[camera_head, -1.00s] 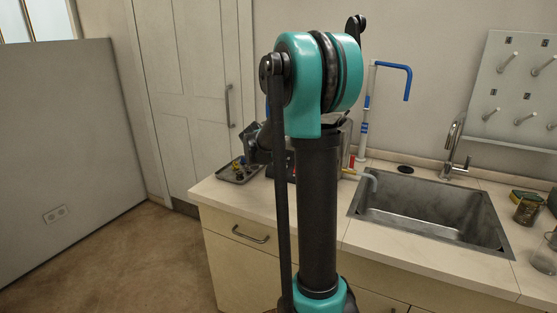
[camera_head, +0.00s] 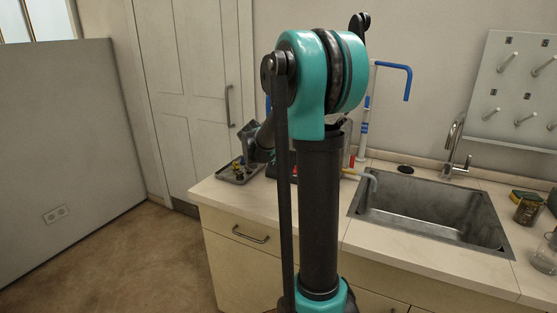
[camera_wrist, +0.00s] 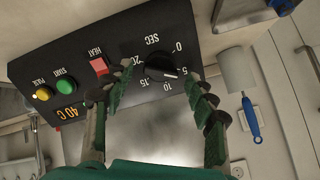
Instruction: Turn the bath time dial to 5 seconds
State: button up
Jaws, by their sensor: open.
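The bath time dial (camera_wrist: 160,68) is a black round knob on a dark panel (camera_wrist: 75,45), seen upside down in the wrist view. Its printed numbers include 0, 5, 10, 15 and 20, under the word SEC. A white pointer mark on the knob faces right and slightly down, near the 5 and on its 10 side; the exact setting is hard to tell. My gripper (camera_wrist: 160,84) is open, with one green-padded finger on each side of the dial. I cannot tell whether either finger touches it. In the head view my arm hides most of the panel.
A red HEAT switch (camera_wrist: 99,66), a green START button (camera_wrist: 65,86) and a yellow button (camera_wrist: 43,93) sit on the same panel. In the head view, a sink (camera_head: 430,210) lies right of my arm, and a small tray (camera_head: 238,173) sits on the counter to the left.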

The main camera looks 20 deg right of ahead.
jog(key=v, duration=1)
jog(key=shift+s+a+r, duration=0.2)
jog(key=shift+s+a, duration=0.05)
